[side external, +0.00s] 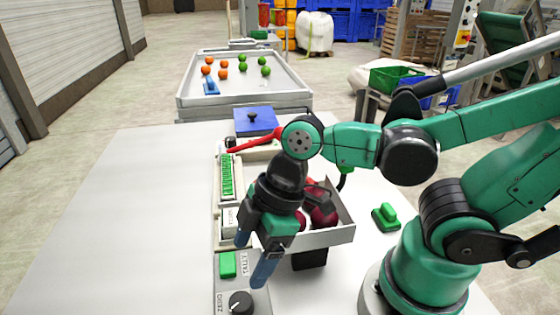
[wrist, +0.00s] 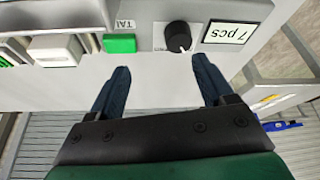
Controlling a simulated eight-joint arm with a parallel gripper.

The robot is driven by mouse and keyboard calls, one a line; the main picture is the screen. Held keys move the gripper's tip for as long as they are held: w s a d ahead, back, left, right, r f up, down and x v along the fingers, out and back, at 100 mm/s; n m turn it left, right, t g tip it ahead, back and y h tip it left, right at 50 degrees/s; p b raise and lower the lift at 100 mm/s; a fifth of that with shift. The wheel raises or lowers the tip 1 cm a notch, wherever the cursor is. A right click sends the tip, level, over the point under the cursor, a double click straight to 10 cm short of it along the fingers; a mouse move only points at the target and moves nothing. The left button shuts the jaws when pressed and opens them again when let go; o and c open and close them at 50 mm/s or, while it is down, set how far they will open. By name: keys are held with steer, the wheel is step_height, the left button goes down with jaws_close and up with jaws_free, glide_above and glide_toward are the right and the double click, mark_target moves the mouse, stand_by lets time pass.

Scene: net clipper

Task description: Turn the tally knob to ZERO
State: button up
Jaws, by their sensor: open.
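The tally knob (side external: 240,303) is a round black dial on the grey panel (side external: 228,285) at the bottom of the side view. In the wrist view the knob (wrist: 178,37) shows a white pointer mark at its lower right edge. A small label (side external: 223,302) lies left of the knob, too small to read surely. My gripper (side external: 254,254) hangs over the panel with blue fingers apart and empty. In the wrist view the fingers (wrist: 161,66) are spread, the right tip near the knob; I see no clear contact.
A green button (side external: 227,264) sits on the panel beside TALLY lettering. A "7 pcs" display (wrist: 229,33) is right of the knob in the wrist view. A grey tray (side external: 315,238) with dark red balls stands behind my gripper. The white table (side external: 110,230) is clear at left.

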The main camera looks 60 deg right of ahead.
mark_target(241, 301)
steer(key=shift+s+a+f+n+g, duration=0.25)
steer(key=shift+s+a+n+g, duration=0.15)
steer(key=shift+s+a+n, duration=0.45)
steer(key=shift+x, duration=2.7)
steer(key=shift+w+d, duration=0.1)
steer(key=shift+w, duration=0.1)
jaws_close()
